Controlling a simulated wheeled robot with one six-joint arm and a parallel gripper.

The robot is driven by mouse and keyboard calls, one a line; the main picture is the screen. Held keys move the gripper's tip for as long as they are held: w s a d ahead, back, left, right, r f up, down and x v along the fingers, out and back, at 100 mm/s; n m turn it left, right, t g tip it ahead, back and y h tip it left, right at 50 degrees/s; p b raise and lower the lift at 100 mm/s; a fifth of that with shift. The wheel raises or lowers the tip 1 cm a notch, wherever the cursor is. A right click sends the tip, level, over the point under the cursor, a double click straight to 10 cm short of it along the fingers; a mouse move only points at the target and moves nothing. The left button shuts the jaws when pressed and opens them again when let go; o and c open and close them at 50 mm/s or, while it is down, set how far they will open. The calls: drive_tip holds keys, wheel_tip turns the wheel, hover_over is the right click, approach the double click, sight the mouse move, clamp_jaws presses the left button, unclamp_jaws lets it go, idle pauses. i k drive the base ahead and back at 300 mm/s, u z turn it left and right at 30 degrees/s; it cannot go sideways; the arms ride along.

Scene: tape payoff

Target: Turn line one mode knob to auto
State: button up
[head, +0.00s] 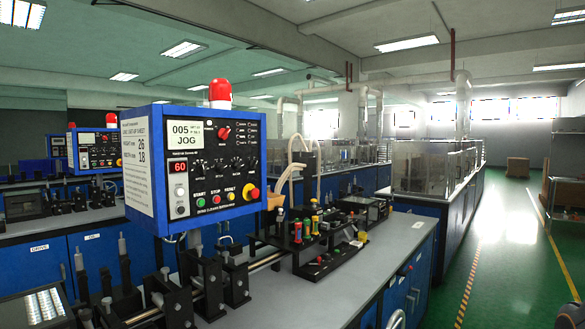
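A blue control panel (203,207) stands close, left of centre, with a dark face turned partly to the right. Its white display (184,136) reads "005" and "JOG". A red knob (224,133) sits right of the display; its pointing direction and small labels are too small to read. A row of black knobs (217,168) lies below. A second, similar panel (97,149) stands farther back at the left. I cannot read a line number on either panel. My gripper is not in view.
A red beacon (220,93) tops the near panel. Below it are a yellow-ringed red button (252,192) and a red "60" readout (181,166). Black fixtures and rods stand on the grey bench (383,258) in front. A green floor aisle (505,240) is open at right.

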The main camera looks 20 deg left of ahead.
sight(254, 163)
drive_tip(key=u, duration=0.05)
drive_tip(key=i, duration=0.6)
drive_tip(key=u, duration=0.85)
drive_tip(key=i, duration=0.7)
drive_tip(key=u, duration=0.8)
